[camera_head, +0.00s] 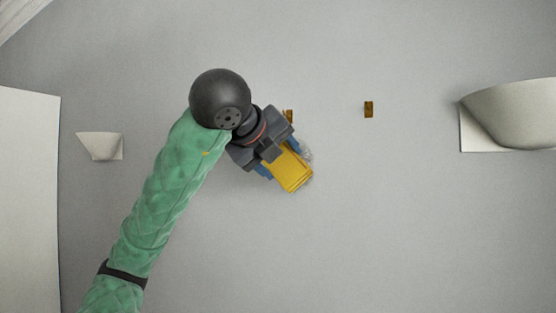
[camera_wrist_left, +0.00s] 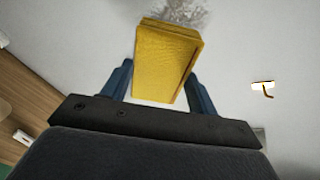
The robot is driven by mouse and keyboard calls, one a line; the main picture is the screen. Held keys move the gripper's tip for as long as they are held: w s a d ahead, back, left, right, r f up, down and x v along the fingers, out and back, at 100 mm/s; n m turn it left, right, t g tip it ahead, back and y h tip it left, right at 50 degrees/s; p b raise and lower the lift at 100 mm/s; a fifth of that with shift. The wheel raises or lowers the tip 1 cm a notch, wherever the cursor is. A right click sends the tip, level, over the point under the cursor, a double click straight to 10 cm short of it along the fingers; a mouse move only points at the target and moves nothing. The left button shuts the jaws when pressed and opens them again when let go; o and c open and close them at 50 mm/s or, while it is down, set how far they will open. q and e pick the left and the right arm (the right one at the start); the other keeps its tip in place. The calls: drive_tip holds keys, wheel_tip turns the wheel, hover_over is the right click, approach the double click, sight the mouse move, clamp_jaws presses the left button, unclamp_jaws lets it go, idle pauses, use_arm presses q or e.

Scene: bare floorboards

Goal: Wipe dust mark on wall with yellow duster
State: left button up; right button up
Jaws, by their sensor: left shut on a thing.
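My left gripper (camera_head: 273,167) comes in from the left and is shut on the yellow duster (camera_head: 291,172). In the left wrist view the duster (camera_wrist_left: 163,62) sits between the two blue fingers of the gripper (camera_wrist_left: 158,85). A grey speckled dust mark (camera_head: 306,154) shows on the pale wall (camera_head: 400,220), beside the duster and partly hidden behind it. In the left wrist view the dust mark (camera_wrist_left: 187,12) lies just past the duster's far end. I cannot tell whether the duster touches the wall. My right gripper is not in view.
Two small brown-gold fittings are on the wall, one at the right (camera_head: 368,109) and one partly behind the gripper (camera_head: 289,115). A white curved fixture (camera_head: 510,115) stands out at the right, a smaller one (camera_head: 101,145) at the left. The wall below the duster is clear.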

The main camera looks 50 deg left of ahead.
sight(289, 154)
use_arm(q)
drive_tip(key=shift+w+d+m+t, duration=0.3)
drive_tip(key=shift+w+d, duration=0.05)
drive_tip(key=shift+d, duration=0.05)
drive_tip(key=shift+w+d+r+t+h, duration=0.1)
drive_tip(key=shift+w+d+t+h, duration=0.1)
drive_tip(key=shift+w+t+h, duration=0.15)
drive_tip(key=shift+d+m+t, duration=0.1)
drive_tip(key=shift+m+t, duration=0.15)
drive_tip(key=shift+m, duration=0.05)
drive_tip(key=shift+s+r+t, duration=0.15)
drive_tip(key=shift+s+t, duration=0.2)
drive_tip(key=shift+t, duration=0.15)
drive_tip(key=shift+w+m+t, duration=0.15)
drive_tip(key=shift+m+t, duration=0.15)
drive_tip(key=shift+t, duration=0.2)
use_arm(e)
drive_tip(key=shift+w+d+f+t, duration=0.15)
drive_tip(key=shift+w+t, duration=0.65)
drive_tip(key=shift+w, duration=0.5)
